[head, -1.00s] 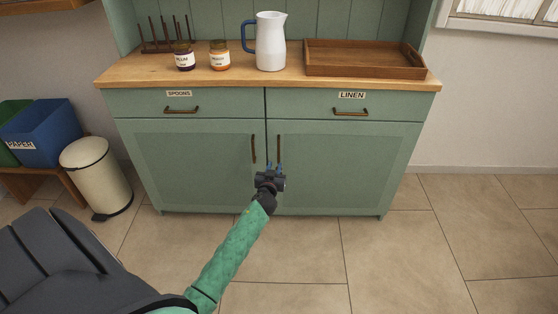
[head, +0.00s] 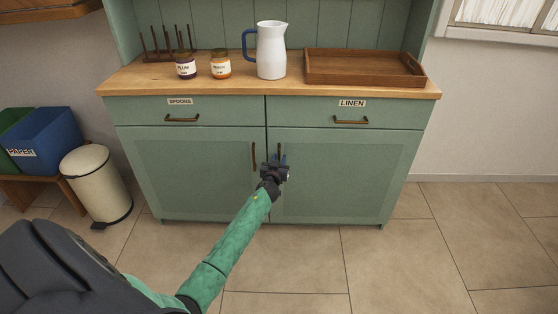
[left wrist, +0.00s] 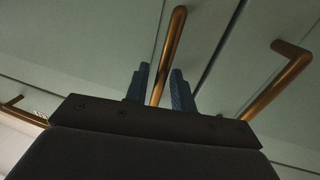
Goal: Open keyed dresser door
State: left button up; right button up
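The green dresser has two lower doors, the left door (head: 195,175) and the right door (head: 345,180), both shut. Each has an upright bronze handle by the middle seam: the left door handle (head: 254,156) and the right door handle (head: 279,148). My left gripper (head: 279,160) is at the lower part of the right door handle. In the left wrist view, its blue fingers (left wrist: 159,90) are open, one on each side of a bronze handle (left wrist: 169,45), with gaps visible. The other door handle (left wrist: 282,80) is clear of the fingers. My right gripper is not in view.
Above the doors are the spoons drawer (head: 182,110) and linen drawer (head: 350,115), both shut. The worktop holds jars (head: 186,68), a white jug (head: 271,52) and a wooden tray (head: 360,80). A cream bin (head: 97,185) stands left. The floor before the right door is clear.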

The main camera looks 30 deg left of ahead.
pick_arm(q)
grip_shut()
